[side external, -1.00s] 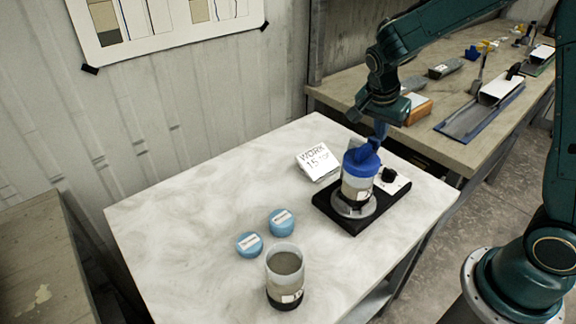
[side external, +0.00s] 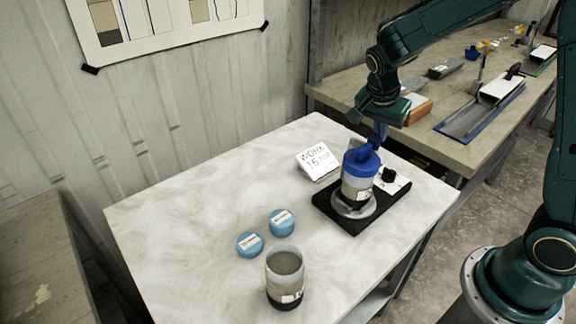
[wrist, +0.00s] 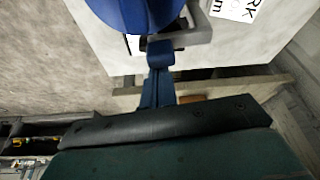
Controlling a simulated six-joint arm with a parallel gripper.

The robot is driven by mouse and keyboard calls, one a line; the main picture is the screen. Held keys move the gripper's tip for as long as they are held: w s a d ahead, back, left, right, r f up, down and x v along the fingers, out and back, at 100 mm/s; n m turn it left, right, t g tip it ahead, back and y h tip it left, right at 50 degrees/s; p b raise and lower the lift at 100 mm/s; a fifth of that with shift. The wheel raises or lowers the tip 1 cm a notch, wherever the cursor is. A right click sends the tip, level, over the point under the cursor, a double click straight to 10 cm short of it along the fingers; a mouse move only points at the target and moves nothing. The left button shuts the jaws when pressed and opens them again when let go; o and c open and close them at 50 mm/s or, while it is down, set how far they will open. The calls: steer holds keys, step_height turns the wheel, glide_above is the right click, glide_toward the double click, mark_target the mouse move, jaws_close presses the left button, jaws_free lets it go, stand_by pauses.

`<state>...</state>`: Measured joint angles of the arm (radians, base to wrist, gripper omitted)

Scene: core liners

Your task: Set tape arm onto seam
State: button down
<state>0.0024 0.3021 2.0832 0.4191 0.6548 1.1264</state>
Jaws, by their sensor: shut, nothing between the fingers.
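A clear core liner (side external: 356,186) with a blue cap (side external: 359,166) stands upright on the round grey plate (side external: 353,209) of a black device. The blue cap fills the top of the wrist view (wrist: 140,12). A grey bar (wrist: 185,38), possibly the tape arm, lies against its near edge; its touch on the seam cannot be made out. My gripper (side external: 377,142) is shut and empty, its blue fingers beside the cap's upper edge. In the wrist view the closed fingertips (wrist: 160,48) are close to the grey bar; contact is unclear.
A white label card (side external: 318,161) lies behind the device. The table's left side is clear. A tool-strewn bench (side external: 450,145) stands behind.

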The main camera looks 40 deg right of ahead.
step_height(320, 180, up, 10)
steer(key=shift+d+f, duration=0.2)
steer(key=shift+d, duration=0.1)
stand_by(0.7)
steer(key=s+a+r+n+t+y, duration=0.2)
steer(key=s+a+n, duration=0.2)
steer(key=s+n, duration=0.4)
steer(key=s+a+r+n+t+y, duration=0.1)
steer(key=s+a+r+n+t, duration=0.1)
steer(key=s+a+n, duration=0.3)
steer(key=s+n+t, duration=0.1)
steer(key=s+n, duration=0.2)
steer(key=s, duration=0.4)
steer(key=shift+a+y, duration=0.3)
steer(key=shift+y, duration=0.1)
steer(key=c, duration=2.1)
jaws_free()
